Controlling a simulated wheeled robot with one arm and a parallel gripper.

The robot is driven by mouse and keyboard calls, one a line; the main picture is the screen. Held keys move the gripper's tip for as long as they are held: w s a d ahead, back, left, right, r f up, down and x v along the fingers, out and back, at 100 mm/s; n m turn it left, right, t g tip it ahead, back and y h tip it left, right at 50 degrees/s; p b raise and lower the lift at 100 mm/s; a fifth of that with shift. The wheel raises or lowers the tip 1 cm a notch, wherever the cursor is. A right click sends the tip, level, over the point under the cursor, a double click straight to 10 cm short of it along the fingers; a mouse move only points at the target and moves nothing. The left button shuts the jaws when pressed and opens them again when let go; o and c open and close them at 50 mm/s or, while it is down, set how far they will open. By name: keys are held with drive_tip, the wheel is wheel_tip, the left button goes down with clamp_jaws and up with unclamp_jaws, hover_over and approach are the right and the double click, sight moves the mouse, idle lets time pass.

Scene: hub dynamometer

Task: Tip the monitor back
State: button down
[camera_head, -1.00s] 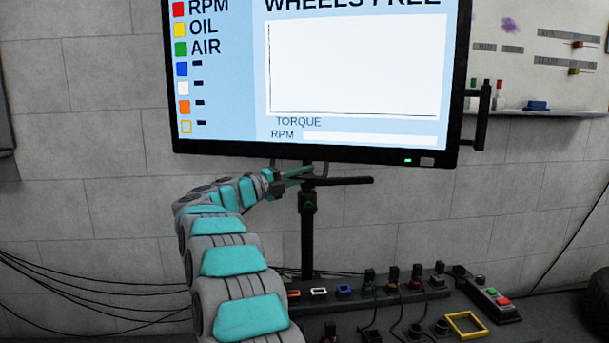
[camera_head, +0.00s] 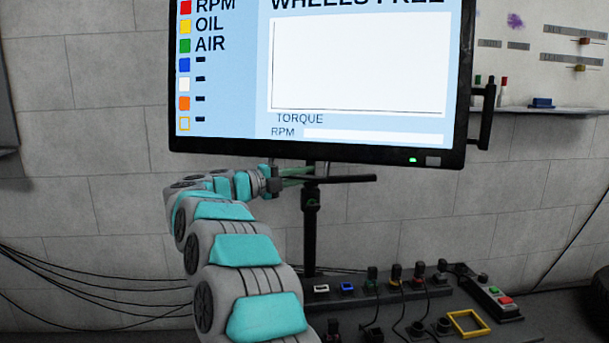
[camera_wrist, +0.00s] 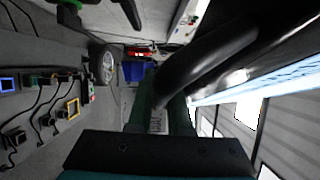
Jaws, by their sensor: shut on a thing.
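The monitor (camera_head: 360,70) is a large black-framed screen with a light blue display, on a black stand post (camera_head: 311,225). Its top is cut off in the head view. Its side edges slant, with the top leaning slightly away. My gripper (camera_head: 285,173) is just below the monitor's lower edge, left of the post. In the wrist view, a dark curved handle (camera_wrist: 205,68) runs between the green fingers of my gripper (camera_wrist: 163,105), which is shut on it. The monitor's lower edge shows bright beside it in the wrist view (camera_wrist: 260,75).
A black lever (camera_head: 350,179) sticks out right from the post. A side handle (camera_head: 487,118) is on the monitor's right. A console (camera_head: 400,300) with plugs, cables and buttons stands below. A wall shelf (camera_head: 545,110) is at right, and cables hang at lower left.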

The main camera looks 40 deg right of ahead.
drive_tip(key=c, duration=1.1)
unclamp_jaws()
drive_tip(key=shift+s+a, duration=0.1)
drive_tip(key=shift+a, duration=0.05)
drive_tip(key=shift+c, duration=0.2)
drive_tip(key=w+a, duration=0.1)
drive_tip(key=a, duration=0.6)
drive_tip(key=shift+a+b, duration=0.35)
drive_tip(key=shift+w, duration=0.1)
